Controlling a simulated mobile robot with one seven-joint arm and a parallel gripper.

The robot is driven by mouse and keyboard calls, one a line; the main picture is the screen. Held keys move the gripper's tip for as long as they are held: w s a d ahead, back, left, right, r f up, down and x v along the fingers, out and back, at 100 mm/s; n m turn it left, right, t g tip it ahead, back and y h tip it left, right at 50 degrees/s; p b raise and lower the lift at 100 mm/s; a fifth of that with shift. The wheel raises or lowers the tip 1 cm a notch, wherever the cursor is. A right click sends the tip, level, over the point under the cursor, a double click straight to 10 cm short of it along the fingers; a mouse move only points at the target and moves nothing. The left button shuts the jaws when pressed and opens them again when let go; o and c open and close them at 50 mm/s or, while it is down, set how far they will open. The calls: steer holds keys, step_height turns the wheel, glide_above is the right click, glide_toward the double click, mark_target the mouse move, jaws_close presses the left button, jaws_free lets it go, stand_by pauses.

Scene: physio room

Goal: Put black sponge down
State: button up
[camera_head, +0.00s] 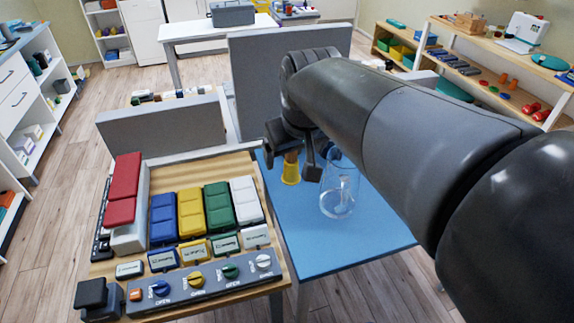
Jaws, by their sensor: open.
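My gripper (299,163) is open above the far left part of the blue table. I see no sponge clearly between its fingers, though the arm hides part of the view there. A small yellow object (290,174), wider at its base, stands just below and behind the left finger; I cannot tell whether they touch. A black block (92,295) sits at the near left corner of the wooden board. I cannot tell whether it is the black sponge.
A clear glass (338,200) stands on the blue table (350,240) close to my gripper. Colored blocks and a knob panel (215,279) fill the wooden board (272,262). Grey upright panels (165,127) stand behind. The blue table's near part is clear.

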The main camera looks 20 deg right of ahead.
steer(key=s+a+f+m+t, duration=0.1)
steer(key=s+f, duration=0.3)
steer(key=s, duration=0.6)
steer(key=shift+r, duration=0.1)
stand_by(0.8)
